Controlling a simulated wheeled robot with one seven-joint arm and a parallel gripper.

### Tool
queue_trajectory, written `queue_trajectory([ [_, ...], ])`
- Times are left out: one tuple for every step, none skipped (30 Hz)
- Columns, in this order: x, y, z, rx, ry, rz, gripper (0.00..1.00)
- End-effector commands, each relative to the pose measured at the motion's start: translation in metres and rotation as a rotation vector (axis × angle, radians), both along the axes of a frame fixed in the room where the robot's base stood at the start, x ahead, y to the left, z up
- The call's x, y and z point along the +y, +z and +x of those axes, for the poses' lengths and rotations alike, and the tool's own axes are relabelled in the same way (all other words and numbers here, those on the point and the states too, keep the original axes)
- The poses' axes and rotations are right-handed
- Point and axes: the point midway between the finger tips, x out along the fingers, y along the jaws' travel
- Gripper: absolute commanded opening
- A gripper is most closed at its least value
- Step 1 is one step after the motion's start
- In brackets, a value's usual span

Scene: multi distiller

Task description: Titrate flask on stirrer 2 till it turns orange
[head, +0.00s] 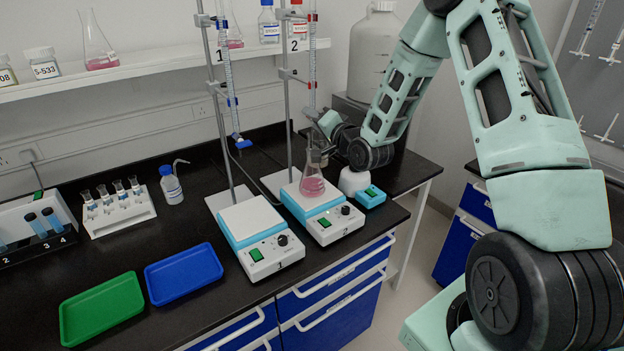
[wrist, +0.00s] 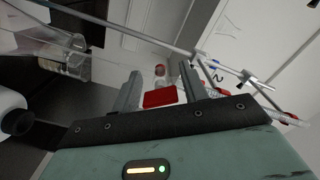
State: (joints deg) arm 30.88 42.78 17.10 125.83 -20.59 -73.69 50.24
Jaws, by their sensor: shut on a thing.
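Stirrer 2 (head: 322,222), with a white plate and blue sides, carries a conical flask (head: 312,184) standing upright with pink liquid in its lower part. Burette 2 (head: 312,62) hangs on its stand above the flask, its lower end partly hidden by my gripper. My gripper (head: 322,126) is at the height of the burette's stopcock, just above and behind the flask's mouth. In the wrist view my gripper (wrist: 160,84) is shut on the red stopcock handle (wrist: 160,97), which sits between the two fingers.
Stirrer 1 (head: 262,238) stands empty at left, under burette 1 (head: 227,70) with a blue stopcock. Green (head: 101,309) and blue (head: 184,274) trays, a vial rack (head: 118,211) and a wash bottle (head: 171,186) stand further left. A small blue-topped device (head: 371,196) sits right of stirrer 2.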

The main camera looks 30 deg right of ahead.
Motion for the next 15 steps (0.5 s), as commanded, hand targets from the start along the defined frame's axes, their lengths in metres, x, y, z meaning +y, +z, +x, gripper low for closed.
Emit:
queue_trajectory([
  [-0.0009,0.0092,0.0028,-0.007,-0.006,0.519,0.23],
  [-0.0009,0.0092,0.0029,-0.007,-0.006,0.519,0.23],
  [-0.0009,0.0092,0.0029,-0.007,-0.006,0.519,0.23],
  [-0.0009,0.0092,0.0029,-0.007,-0.006,0.519,0.23],
  [-0.0009,0.0092,0.0029,-0.007,-0.006,0.519,0.23],
  [-0.0009,0.0092,0.0029,-0.007,-0.006,0.519,0.23],
  [-0.0009,0.0092,0.0029,-0.007,-0.006,0.519,0.23],
  [-0.0009,0.0092,0.0029,-0.007,-0.006,0.519,0.23],
  [-0.0009,0.0092,0.0029,-0.007,-0.006,0.519,0.23],
  [-0.0009,0.0092,0.0029,-0.007,-0.006,0.519,0.23],
  [-0.0009,0.0090,0.0029,-0.007,-0.006,0.518,0.23],
  [-0.0008,0.0084,0.0029,-0.008,-0.006,0.509,0.23],
  [-0.0007,0.0077,0.0030,-0.009,-0.005,0.494,0.23],
  [-0.0005,0.0069,0.0030,-0.010,-0.005,0.473,0.23],
  [-0.0001,0.0058,0.0031,-0.011,-0.004,0.438,0.23],
])
